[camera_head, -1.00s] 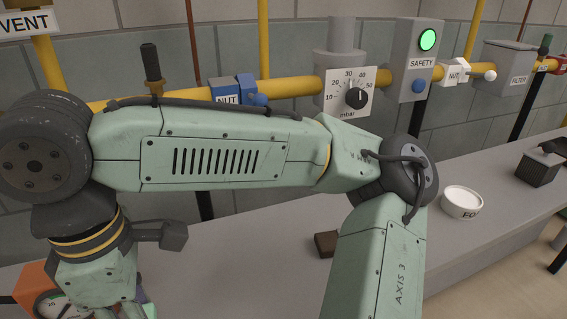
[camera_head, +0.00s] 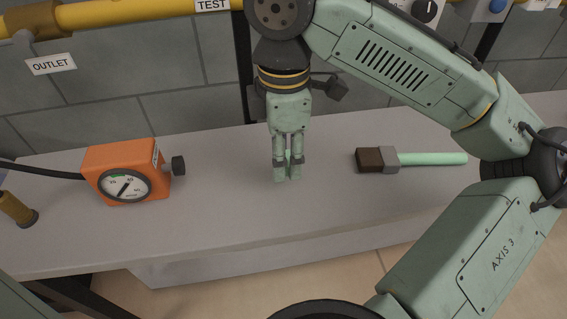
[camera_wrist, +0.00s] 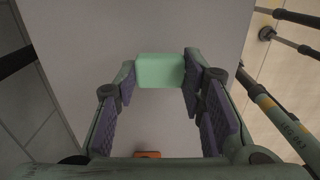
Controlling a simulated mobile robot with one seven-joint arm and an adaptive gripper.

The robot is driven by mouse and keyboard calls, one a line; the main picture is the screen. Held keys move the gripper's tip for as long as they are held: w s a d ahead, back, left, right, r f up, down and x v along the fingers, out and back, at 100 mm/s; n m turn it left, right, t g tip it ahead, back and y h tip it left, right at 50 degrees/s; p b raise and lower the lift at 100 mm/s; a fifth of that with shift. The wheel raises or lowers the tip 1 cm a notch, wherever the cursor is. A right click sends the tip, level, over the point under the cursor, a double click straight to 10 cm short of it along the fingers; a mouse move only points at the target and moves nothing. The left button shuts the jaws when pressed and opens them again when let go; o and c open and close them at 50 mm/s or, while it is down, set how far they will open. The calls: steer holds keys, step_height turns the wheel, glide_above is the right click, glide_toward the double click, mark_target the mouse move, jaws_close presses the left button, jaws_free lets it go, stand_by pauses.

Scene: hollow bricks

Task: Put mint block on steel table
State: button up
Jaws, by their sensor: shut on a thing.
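My gripper (camera_head: 288,170) points down over the grey steel table (camera_head: 225,205), between the orange gauge and the brush. It is shut on the mint block (camera_wrist: 160,70), which sits between the fingertips in the wrist view. In the head view the block (camera_head: 280,174) is small and partly hidden by the fingers. The grey table top also shows beneath it in the wrist view (camera_wrist: 160,25). The block is at or close above the table top; I cannot tell whether it touches.
An orange pressure gauge (camera_head: 120,170) with a black hose stands left of my gripper. A brush (camera_head: 425,159) with a mint handle lies to the right. A brass fitting (camera_head: 18,209) is at the far left. Bare table lies around the gripper; the front edge is near.

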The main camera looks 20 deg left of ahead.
steer(key=shift+f, duration=1.65)
steer(key=shift+f, duration=0.25)
steer(key=o, duration=0.9)
step_height(320, 180, up, 13)
steer(key=shift+f+p, duration=0.2)
steer(key=shift+p, duration=0.35)
